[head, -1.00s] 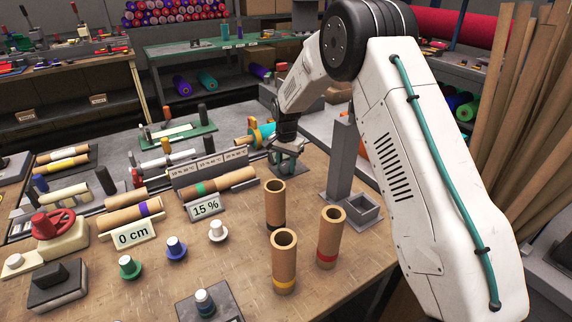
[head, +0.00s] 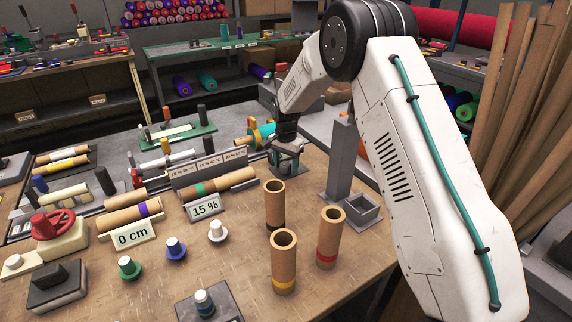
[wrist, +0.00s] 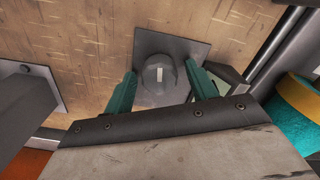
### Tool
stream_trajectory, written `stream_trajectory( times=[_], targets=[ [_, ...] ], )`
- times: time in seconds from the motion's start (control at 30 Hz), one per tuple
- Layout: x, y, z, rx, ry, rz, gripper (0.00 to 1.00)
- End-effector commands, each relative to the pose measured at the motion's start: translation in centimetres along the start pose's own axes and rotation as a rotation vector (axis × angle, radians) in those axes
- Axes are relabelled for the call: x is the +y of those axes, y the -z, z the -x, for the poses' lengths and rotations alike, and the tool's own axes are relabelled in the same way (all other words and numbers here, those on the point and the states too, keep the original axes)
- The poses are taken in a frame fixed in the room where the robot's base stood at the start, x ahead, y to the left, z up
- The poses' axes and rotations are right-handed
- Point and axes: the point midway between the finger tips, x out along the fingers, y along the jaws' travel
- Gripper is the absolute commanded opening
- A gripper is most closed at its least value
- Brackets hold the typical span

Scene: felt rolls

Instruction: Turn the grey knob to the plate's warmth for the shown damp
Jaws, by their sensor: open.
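The grey knob (wrist: 159,75) sits on a square grey base plate (wrist: 172,45) in the wrist view, with a short pale mark on its top. My gripper (wrist: 163,85) is open, with one green finger on each side of the knob; I cannot tell whether they touch it. In the head view my gripper (head: 287,160) is low over the table's back edge and hides most of the knob. A "15 %" sign (head: 206,207) stands before a brown roll with a green band (head: 203,188). A grey board with several small labels (head: 210,170) stands behind it; its text is too small to read surely.
A grey post (head: 341,160) with an open square box (head: 361,209) stands right of my gripper. Several cardboard tubes (head: 330,238) stand upright in front. A "0 cm" sign (head: 133,236) and several coloured pegs (head: 176,249) are at left. A teal roll (wrist: 300,120) lies close by.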

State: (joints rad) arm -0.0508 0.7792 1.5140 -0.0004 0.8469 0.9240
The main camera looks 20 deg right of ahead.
Motion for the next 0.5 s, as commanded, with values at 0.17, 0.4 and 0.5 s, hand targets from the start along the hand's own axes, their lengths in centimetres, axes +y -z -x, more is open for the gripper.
stream_trajectory(
  times=[0.17, 0.4, 0.5],
  targets=[
    [0.0, 0.0, 1.1, 0.001, 0.001, 0.0, 0.57],
    [0.0, 0.1, 5.2, 0.001, 0.001, 0.0, 0.57],
    [0.0, 0.1, 6.6, 0.001, 0.001, 0.0, 0.57]
  ],
)
